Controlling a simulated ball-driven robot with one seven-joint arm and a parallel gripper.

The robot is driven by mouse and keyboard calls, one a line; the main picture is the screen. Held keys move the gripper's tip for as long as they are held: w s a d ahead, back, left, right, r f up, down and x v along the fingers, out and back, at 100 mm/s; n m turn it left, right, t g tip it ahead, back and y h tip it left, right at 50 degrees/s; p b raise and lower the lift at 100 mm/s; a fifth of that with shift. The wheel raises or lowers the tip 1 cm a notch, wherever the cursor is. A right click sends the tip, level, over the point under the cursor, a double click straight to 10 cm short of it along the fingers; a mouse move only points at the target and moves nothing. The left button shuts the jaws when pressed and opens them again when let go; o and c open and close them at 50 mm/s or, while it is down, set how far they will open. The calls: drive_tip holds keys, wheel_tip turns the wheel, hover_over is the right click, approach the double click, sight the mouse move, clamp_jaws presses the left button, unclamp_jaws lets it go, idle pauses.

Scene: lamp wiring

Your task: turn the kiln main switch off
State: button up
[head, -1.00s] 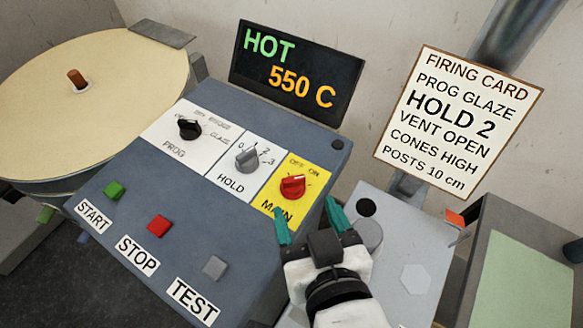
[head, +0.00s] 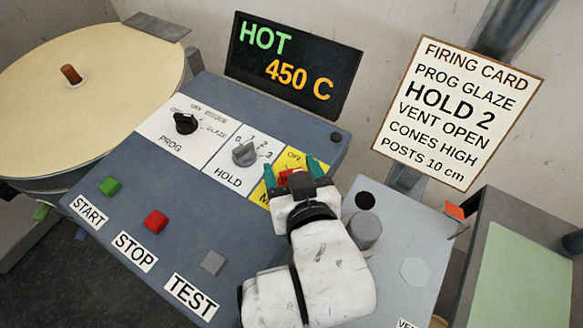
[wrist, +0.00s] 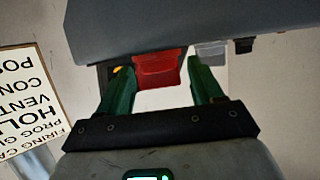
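The kiln main switch is a red rotary knob (head: 288,177) on a yellow panel (head: 259,195) at the right end of the sloped blue-grey console. My gripper (head: 291,166) is open at this knob, with one green finger on each side of it. In the wrist view the red knob (wrist: 157,68) shows between the two spread fingers (wrist: 160,78), with a small gap visible on each side. My gripper and arm hide much of the yellow panel, including most of its labels. I cannot tell which way the knob points.
The grey HOLD knob (head: 244,153) is close on the left, and the black PROG knob (head: 185,123) farther left. START (head: 110,186), STOP (head: 155,221) and TEST (head: 213,262) buttons lie in front. The display (head: 293,66) reads HOT 450 C. A firing card (head: 457,112) stands right.

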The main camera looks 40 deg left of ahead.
drive_tip(key=c, duration=0.8)
drive_tip(key=shift+c, duration=0.2)
drive_tip(key=shift+r+n+g, duration=0.1)
drive_tip(key=shift+n+g, duration=0.3)
drive_tip(key=shift+g, duration=0.1)
drive_tip(key=shift+w+n+g+y+p, duration=0.1)
drive_tip(key=shift+n+g+y+p, duration=0.3)
drive_tip(key=shift+n+y+p, duration=0.15)
drive_tip(key=shift+n+g+y, duration=0.25)
drive_tip(key=shift+n+g, duration=0.5)
drive_tip(key=shift+g, duration=0.15)
drive_tip(key=n+g, duration=0.4)
drive_tip(key=g, duration=0.1)
drive_tip(key=shift+n+b, duration=0.3)
drive_tip(key=shift+b, duration=0.05)
drive_tip(key=n+g+h+b, duration=0.1)
drive_tip(key=n+g, duration=0.1)
drive_tip(key=g, duration=0.1)
drive_tip(key=n+g+h+b, duration=0.1)
drive_tip(key=n+g, duration=0.2)
drive_tip(key=shift+b, duration=0.3)
drive_tip(key=shift+a+n+g+h+b, duration=0.1)
drive_tip(key=shift+n+g+h+b, duration=0.95)
drive_tip(key=shift+n+g+h, duration=1.2)
drive_tip(key=shift+n, duration=0.35)
